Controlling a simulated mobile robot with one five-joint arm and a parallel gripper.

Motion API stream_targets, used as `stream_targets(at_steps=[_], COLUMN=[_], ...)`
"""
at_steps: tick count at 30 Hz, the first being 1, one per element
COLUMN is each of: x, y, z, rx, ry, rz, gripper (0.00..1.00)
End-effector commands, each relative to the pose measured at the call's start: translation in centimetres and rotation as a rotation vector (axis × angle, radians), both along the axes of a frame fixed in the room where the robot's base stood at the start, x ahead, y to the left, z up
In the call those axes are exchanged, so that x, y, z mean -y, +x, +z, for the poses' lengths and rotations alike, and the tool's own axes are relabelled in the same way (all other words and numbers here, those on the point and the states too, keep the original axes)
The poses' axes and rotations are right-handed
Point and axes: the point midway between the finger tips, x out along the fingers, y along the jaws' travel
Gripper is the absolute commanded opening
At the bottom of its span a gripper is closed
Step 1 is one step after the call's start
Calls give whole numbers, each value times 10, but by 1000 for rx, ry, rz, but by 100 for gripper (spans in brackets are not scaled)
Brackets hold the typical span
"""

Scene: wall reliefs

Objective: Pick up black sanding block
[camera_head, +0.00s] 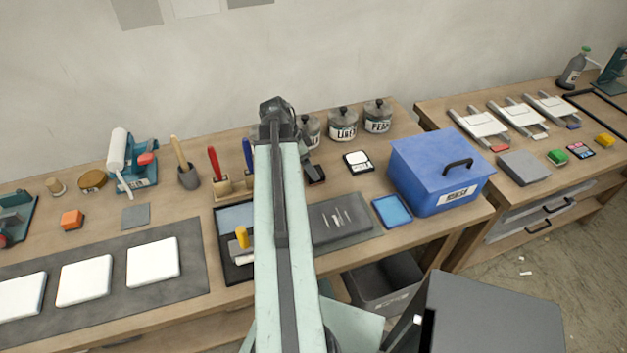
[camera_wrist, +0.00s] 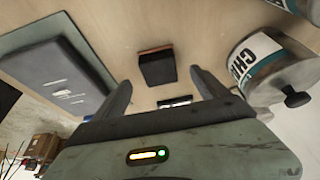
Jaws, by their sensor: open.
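The black sanding block (camera_wrist: 157,68) lies on the wooden bench, dark on top with a reddish-brown edge along one side. In the head view it shows as a small dark block (camera_head: 316,173) just right of my arm, partly hidden by it. My gripper (camera_wrist: 161,77) is open and empty in the wrist view. Its two dark fingers stand apart, one on each side of the block in the picture. I cannot tell how high they are above the bench. In the head view my arm hides most of the gripper.
Labelled jars (camera_head: 342,125) stand behind the block; one jar (camera_wrist: 262,68) is close to a finger in the wrist view. A dark grey case (camera_wrist: 55,65) lies on the other side. A white-topped black pad (camera_head: 358,161) and a blue box (camera_head: 432,170) are to the right.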

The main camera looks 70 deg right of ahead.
Motion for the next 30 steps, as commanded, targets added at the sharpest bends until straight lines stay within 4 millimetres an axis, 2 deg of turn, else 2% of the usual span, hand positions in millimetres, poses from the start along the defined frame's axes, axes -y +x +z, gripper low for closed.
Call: stream_targets(at_steps=[2,10,18,24,26,30], x=[1,12,13,13,13,13], y=[-1,-14,-16,-16,-16,-16], z=[-4,-47,-46,-46,-46,-46], rx=[0,0,0,0,0,0], ry=[0,0,0,0,0,0], rz=[0,-1,-1,-1,-1,-1], gripper=[84,84,84,28,13,13])
